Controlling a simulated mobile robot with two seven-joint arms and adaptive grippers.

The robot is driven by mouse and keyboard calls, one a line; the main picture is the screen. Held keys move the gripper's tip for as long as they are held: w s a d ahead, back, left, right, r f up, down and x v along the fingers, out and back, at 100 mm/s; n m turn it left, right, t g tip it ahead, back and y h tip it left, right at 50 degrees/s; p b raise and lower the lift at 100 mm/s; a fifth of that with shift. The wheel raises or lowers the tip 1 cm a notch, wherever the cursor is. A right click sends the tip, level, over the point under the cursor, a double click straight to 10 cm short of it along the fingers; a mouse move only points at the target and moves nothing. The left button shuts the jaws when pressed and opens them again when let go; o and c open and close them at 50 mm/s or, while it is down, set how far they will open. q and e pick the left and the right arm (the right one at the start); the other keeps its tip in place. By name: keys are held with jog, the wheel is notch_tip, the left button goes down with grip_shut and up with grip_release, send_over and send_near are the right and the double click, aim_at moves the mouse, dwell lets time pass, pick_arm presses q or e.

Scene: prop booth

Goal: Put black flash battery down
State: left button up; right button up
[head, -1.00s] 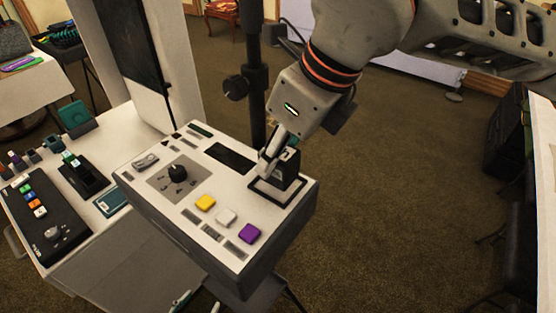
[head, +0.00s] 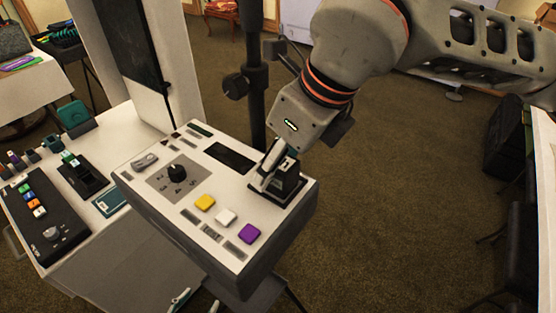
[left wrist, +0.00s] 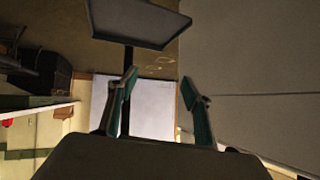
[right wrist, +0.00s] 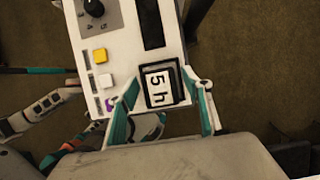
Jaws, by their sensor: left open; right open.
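The black flash battery (head: 290,184) stands upright in the black square outline on the right end of the white-topped control box (head: 140,190). In the right wrist view the battery (right wrist: 160,84) shows a white "5 h" label. My right gripper (head: 274,164) points down over it, its fingers on either side. In that wrist view the right gripper (right wrist: 162,84) is open; whether a finger still touches the battery is unclear. My left gripper (head: 197,302) shows only its fingertips at the bottom edge. In its wrist view the left gripper (left wrist: 160,82) is open and empty.
The box top carries a black knob (head: 176,173) and yellow (head: 205,202), white (head: 226,216) and purple (head: 249,233) buttons. A black stand pole (head: 256,80) rises behind it. A lower table at left holds a black button panel (head: 42,215).

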pick_arm(q)
jog(key=shift+s+d+r, duration=0.1)
jog(key=shift+s+d, duration=0.1)
jog(key=shift+s, duration=0.1)
pick_arm(e)
jog(key=v, duration=1.2)
pick_arm(q)
jog(key=shift+w+p, duration=0.1)
jog(key=shift+p, duration=0.2)
pick_arm(e)
jog(key=shift+r, duration=0.1)
